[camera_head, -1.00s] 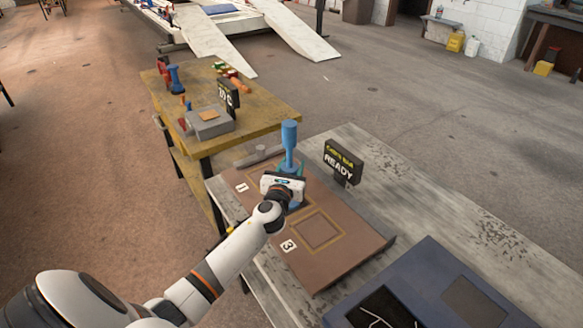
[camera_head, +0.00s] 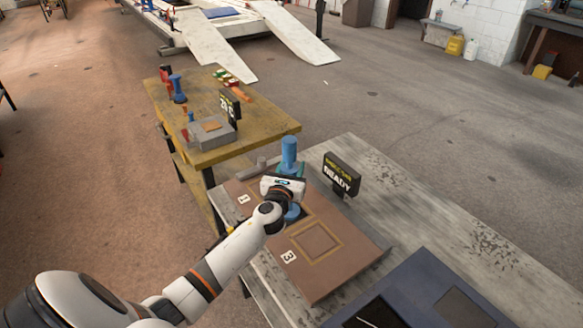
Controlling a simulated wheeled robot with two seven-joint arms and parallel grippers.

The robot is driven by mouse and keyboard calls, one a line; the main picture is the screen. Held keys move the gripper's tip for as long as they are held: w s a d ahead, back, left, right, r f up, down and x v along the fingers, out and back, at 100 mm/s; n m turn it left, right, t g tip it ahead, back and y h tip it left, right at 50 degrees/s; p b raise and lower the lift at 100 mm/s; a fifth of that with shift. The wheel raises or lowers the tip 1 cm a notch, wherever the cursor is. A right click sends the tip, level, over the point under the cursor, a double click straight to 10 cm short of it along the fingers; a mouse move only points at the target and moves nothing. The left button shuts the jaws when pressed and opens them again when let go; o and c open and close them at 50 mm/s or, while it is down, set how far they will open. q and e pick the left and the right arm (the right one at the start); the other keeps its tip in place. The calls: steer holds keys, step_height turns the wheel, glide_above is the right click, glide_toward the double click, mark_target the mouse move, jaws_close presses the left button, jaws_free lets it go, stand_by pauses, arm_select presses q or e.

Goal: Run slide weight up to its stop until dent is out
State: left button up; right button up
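A blue upright tool (camera_head: 289,152) with a thick cylindrical top stands on the brown panel (camera_head: 345,270). Its round blue foot (camera_head: 294,213) shows just below my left gripper (camera_head: 286,182). My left gripper is at the tool's middle, under the thick top. Its white and dark body hides the fingers and most of the shaft, so I cannot tell the slide weight apart or see the grip on it. A dark square patch lies at the foot; any dent there is hidden. My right gripper is out of view.
A black sign reading READY (camera_head: 341,176) stands right of the tool on the grey bench (camera_head: 420,215). A dark blue panel (camera_head: 435,280) lies at the front right. A yellow bench (camera_head: 260,132) with tools and a grey box stands behind to the left.

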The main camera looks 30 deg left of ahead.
arm_select(q)
steer(key=shift+f+b, duration=3.2)
steer(key=shift+f, duration=0.45)
step_height(320, 180, up, 10)
steer(key=p, duration=1)
steer(key=shift+r, duration=0.1)
steer(key=shift+f+b, duration=0.5)
steer(key=shift+f, duration=0.3)
steer(key=shift+f+b, duration=3.8)
steer(key=shift+f, duration=0.2)
steer(key=o, duration=0.8)
steer(key=shift+f, duration=0.1)
steer(key=o, duration=0.5)
steer(key=shift+o, duration=0.2)
